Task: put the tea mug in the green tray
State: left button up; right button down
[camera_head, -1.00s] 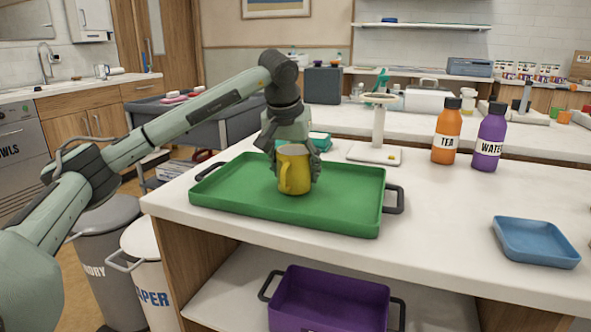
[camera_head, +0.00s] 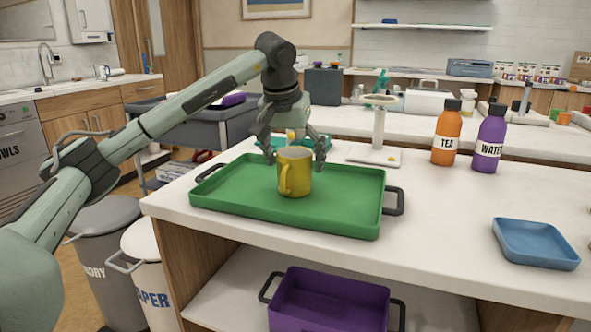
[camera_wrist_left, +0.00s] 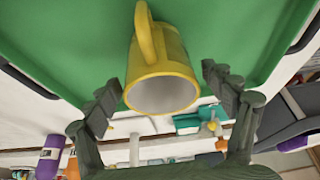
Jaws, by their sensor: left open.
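The yellow mug (camera_head: 296,174) stands upright in the green tray (camera_head: 250,213) on the white counter. Its handle points toward the front left in the head view. My left gripper (camera_head: 294,152) is open, behind and above the mug, with its fingers spread and apart from it. In the left wrist view the mug (camera_wrist_left: 160,72) sits on the green tray floor (camera_wrist_left: 60,40), and the open fingers of my left gripper (camera_wrist_left: 168,97) show on either side near its rim. The mug looks empty inside. My right gripper is not in view.
An orange TEA bottle (camera_head: 447,133) and a purple WATER bottle (camera_head: 489,138) stand at the back right of the counter. A white stand (camera_head: 377,133) is behind the tray. A blue tray (camera_head: 536,242) lies at right. A purple crate (camera_head: 330,297) is on the shelf below.

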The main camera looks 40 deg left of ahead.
pick_arm(q)
jog(key=v, duration=0.8)
jog(key=shift+s+r, duration=0.2)
jog(key=shift+r, duration=0.2)
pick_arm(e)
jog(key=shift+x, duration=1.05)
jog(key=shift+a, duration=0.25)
